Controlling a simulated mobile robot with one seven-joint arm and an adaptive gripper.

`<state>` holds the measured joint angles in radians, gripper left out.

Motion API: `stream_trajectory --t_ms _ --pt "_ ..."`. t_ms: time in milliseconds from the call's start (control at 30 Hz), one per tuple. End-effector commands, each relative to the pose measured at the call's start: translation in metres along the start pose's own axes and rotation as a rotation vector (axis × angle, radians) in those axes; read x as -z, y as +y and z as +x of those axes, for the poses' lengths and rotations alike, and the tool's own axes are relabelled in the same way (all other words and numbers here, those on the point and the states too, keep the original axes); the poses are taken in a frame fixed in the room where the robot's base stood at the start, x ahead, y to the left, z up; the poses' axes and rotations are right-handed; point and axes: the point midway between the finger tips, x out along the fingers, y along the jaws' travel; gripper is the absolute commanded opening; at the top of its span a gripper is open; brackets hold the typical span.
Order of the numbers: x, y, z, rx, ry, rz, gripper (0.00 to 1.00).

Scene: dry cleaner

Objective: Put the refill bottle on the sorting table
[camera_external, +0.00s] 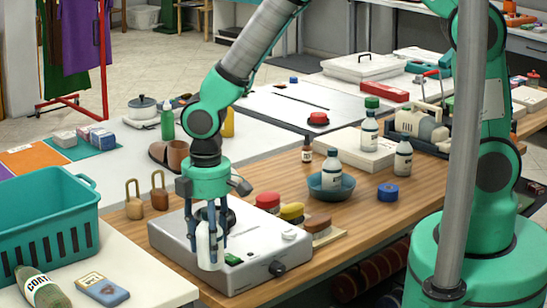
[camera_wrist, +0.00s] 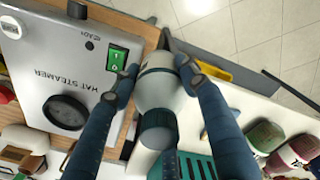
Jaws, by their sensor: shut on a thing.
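My gripper (camera_external: 209,255) is shut on a pale bottle (camera_external: 205,247), which I take to be the refill bottle. In the wrist view, the bottle (camera_wrist: 160,82) sits between the two blue fingers of my gripper (camera_wrist: 160,70), its dark teal cap towards the bottom of the picture. In the outside view it hangs in front of the grey hat steamer (camera_external: 165,242). The fingers hide part of it. White-topped tables stand at the front left (camera_external: 150,270) and behind the wooden counter (camera_external: 120,165); I cannot tell which is the sorting table.
A teal crate (camera_external: 50,235), a lying bottle (camera_external: 40,288) and a blue box (camera_external: 102,290) occupy the front-left table. Coloured mats and small boxes lie on the table behind. Two padlock-like items (camera_external: 134,198), brushes and a blue bowl (camera_external: 331,188) stand on the wooden counter (camera_external: 360,215).

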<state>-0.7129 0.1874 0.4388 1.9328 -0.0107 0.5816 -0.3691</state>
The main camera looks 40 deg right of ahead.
Motion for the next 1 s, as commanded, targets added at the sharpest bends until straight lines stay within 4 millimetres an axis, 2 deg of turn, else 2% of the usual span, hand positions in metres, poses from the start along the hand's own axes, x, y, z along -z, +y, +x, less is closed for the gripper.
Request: stream_trajectory --t_ms 467,667,1000 --pt "0.006 0.003 0.000 -0.001 0.002 0.000 0.09" --pt "0.027 0.012 0.003 -0.001 0.002 0.000 0.09" --pt "0.078 0.034 0.009 -0.001 0.001 0.000 0.09"
